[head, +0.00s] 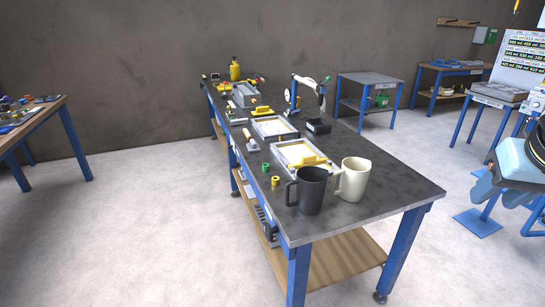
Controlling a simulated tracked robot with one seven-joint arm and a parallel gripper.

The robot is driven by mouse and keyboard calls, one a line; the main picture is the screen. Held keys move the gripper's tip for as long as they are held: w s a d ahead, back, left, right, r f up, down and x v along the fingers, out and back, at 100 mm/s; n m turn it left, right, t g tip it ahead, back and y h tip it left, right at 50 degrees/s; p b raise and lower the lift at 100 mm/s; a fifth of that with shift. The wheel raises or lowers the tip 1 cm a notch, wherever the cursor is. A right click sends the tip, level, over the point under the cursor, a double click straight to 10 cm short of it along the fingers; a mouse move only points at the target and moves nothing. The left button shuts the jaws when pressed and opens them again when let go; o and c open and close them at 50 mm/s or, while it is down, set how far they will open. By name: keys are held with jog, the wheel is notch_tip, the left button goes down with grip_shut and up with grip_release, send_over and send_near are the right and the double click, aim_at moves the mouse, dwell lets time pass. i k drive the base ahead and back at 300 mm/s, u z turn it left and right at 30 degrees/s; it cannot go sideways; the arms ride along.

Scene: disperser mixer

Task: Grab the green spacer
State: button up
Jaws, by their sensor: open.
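A small green spacer (265,167) stands on the dark top of the long workbench (390,190), near its left edge. I cannot make out my gripper in the head view, and nothing is seen touching the spacer.
A black mug (311,190) and a cream mug (353,179) stand to the right of the spacer. White trays with yellow parts (300,154) lie beyond them. A handled tool (250,140) lies behind. The bench's front right is clear.

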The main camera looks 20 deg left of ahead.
aim_at(265, 166)
jog(key=u, duration=0.4)
jog(key=i, duration=1)
jog(key=u, duration=0.75)
jog(key=k, duration=0.85)
jog(key=u, duration=0.15)
jog(key=i, duration=0.95)
jog(key=z, duration=0.1)
